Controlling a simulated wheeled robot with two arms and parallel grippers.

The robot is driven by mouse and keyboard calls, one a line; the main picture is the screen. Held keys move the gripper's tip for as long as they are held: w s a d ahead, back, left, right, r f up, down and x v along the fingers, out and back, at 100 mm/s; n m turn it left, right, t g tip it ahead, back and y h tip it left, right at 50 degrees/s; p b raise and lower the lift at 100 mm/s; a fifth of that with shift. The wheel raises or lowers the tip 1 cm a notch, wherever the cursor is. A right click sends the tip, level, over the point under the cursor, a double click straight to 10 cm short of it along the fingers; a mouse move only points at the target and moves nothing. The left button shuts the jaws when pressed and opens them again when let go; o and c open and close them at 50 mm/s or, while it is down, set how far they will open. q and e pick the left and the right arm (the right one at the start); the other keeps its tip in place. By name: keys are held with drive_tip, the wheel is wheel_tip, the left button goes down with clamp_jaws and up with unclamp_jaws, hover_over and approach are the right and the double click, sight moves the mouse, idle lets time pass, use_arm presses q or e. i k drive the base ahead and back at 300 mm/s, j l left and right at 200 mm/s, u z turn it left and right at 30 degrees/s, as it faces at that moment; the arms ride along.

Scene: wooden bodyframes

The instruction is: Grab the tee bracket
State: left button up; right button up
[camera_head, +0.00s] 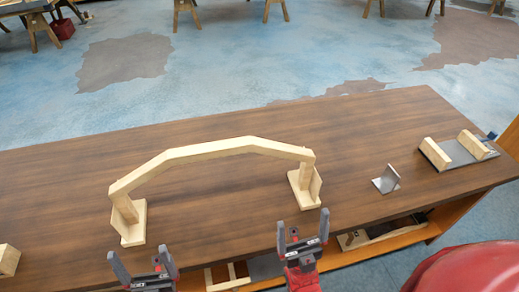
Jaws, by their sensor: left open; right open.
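A small grey metal bracket (387,179), which looks like the tee bracket, stands on the wooden table right of the arched frame. It has a flat base and an upright plate. My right gripper (302,226) is open and empty over the table's front edge, left of and nearer than the bracket, and apart from it. My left gripper (144,262) is open and empty at the bottom left, far from the bracket.
A wooden arched frame (210,150) stands on two footed posts across the table (340,125). A grey plate with two wooden blocks (455,150) lies at the right end. A wooden block (8,260) is at the left edge. A lower shelf (385,242) holds parts.

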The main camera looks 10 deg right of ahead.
sight(388, 181)
drive_tip(key=l+z, duration=0.1)
drive_tip(key=z, duration=0.9)
drive_tip(key=i+l+z, duration=0.1)
drive_tip(key=z, duration=0.4)
drive_tip(key=i+l+z, duration=0.1)
drive_tip(key=i, duration=0.25)
drive_tip(key=i+l+z, duration=0.1)
drive_tip(key=i+l, duration=0.2)
